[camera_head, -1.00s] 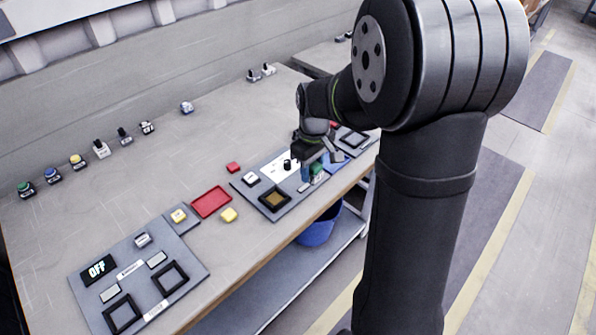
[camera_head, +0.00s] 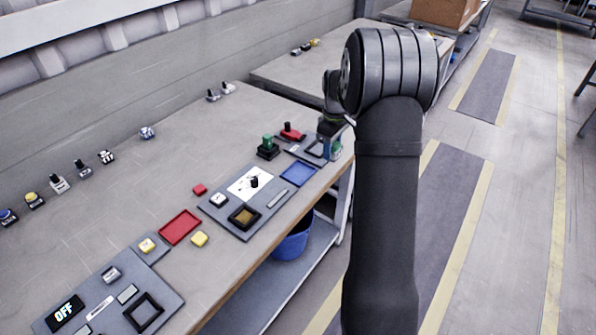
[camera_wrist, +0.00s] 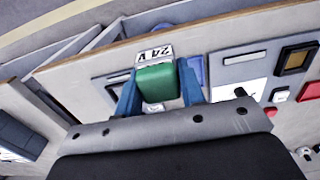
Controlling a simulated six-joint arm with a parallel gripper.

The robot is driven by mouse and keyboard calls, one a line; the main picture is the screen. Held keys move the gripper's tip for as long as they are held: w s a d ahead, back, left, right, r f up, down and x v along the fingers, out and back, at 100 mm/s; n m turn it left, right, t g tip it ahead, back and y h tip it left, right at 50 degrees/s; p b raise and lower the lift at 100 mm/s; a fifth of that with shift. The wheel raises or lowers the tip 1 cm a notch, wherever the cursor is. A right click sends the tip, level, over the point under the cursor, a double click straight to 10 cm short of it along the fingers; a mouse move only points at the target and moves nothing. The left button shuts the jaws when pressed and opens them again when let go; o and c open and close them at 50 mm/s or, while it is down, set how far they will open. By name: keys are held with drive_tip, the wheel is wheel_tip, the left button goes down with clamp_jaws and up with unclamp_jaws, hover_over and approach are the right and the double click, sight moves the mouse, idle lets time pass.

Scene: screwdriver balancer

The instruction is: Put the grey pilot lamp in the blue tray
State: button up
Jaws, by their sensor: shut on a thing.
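My gripper (camera_wrist: 158,92) is shut on a green block (camera_wrist: 155,82) with a pale grey end marked "24 V". The blue fingers sit on either side of it. In the head view my gripper (camera_head: 334,148) is at the right end of the table, near its front edge, mostly hidden by my arm. The blue tray (camera_head: 299,173) is flat and looks empty, to the left of and nearer than the gripper; part of it shows behind a finger in the wrist view (camera_wrist: 196,68). I cannot make out a clearly grey pilot lamp.
A green-topped switch (camera_head: 268,148) and a red one (camera_head: 292,133) stand beside the blue tray. A red tray (camera_head: 180,227) and yellow buttons lie left. Several small parts line the back. A blue bin (camera_head: 292,244) is under the table.

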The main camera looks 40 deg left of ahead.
hover_over(297, 173)
wheel_tip(297, 173, down, 7)
drive_tip(key=shift+r, duration=0.15)
drive_tip(key=shift+f, duration=2)
drive_tip(key=shift+f, duration=0.1)
drive_tip(key=o, duration=1)
wheel_tip(297, 173, up, 12)
